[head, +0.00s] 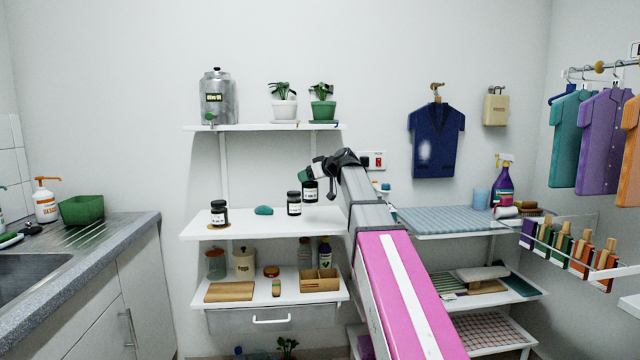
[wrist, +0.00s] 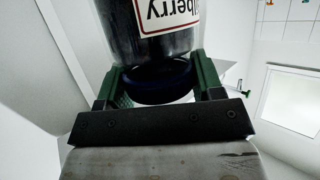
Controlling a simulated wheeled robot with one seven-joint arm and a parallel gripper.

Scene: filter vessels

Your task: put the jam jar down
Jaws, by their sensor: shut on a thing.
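My gripper (head: 311,175) is over the middle shelf (head: 240,229), shut on the dark lid of a jam jar (head: 310,191). The held jar is dark with a white label. In the wrist view the jar (wrist: 160,42) sits between my green fingers (wrist: 152,88), its red-edged label reading "lberry" upside down. I cannot tell whether its base touches the shelf. A second dark jar (head: 294,204) stands just left of it. A third jar (head: 219,213) stands further left on a round brown mat (head: 219,226).
A teal lump (head: 263,210) lies between the standing jars. The shelf front is mostly bare. Above, a shelf (head: 245,127) holds a metal dispenser (head: 216,98) and two potted plants (head: 322,102). Below are canisters, a board and a wooden box (head: 319,281).

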